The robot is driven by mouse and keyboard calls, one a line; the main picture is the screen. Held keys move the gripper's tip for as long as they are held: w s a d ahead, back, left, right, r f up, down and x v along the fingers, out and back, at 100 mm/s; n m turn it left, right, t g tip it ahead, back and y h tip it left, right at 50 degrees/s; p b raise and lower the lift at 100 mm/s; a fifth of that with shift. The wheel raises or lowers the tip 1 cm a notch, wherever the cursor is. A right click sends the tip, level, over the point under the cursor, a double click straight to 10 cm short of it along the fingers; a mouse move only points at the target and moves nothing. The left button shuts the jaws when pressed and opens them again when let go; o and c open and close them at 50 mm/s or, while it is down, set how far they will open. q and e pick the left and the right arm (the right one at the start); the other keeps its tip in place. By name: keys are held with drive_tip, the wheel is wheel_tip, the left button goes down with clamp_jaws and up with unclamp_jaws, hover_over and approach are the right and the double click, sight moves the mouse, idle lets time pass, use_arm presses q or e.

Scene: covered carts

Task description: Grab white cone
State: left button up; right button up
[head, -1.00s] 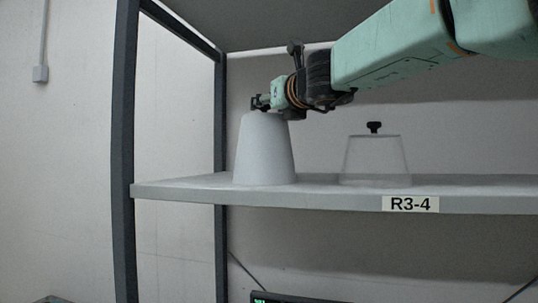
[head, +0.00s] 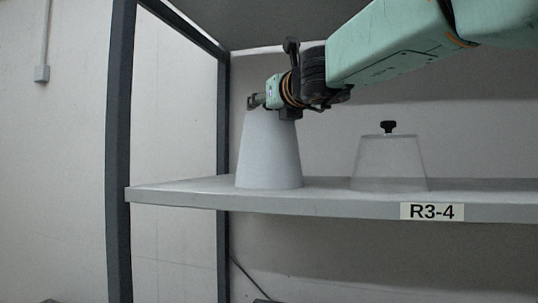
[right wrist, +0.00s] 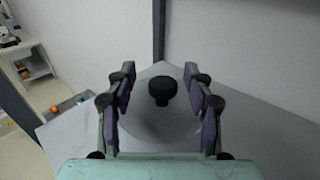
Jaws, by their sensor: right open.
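The white cone (head: 268,152) stands upright on the shelf in the head view, a blunt cover with a flat top. Its black knob (right wrist: 162,91) shows in the right wrist view, between the two open fingers and touched by neither as far as I can see. My left gripper is not in view.
A clear cone with a black knob (head: 389,160) stands on the same shelf (head: 330,197), to the right of the white cone with a gap between. A dark shelf post (head: 121,150) rises at the left. Another shelf board (head: 270,22) hangs above the arm.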

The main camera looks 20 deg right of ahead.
drive_tip(key=shift+d+f, duration=0.1)
drive_tip(key=shift+d, duration=0.3)
drive_tip(key=shift+c, duration=0.6)
drive_tip(key=shift+s+a, duration=0.1)
drive_tip(key=c, duration=0.3)
drive_tip(key=shift+s+a, duration=0.1)
drive_tip(key=shift+a, duration=0.2)
drive_tip(key=c, duration=0.6)
drive_tip(key=shift+w+d, duration=0.2)
drive_tip(key=shift+d, duration=0.05)
clamp_jaws()
drive_tip(key=shift+s+a, duration=0.1)
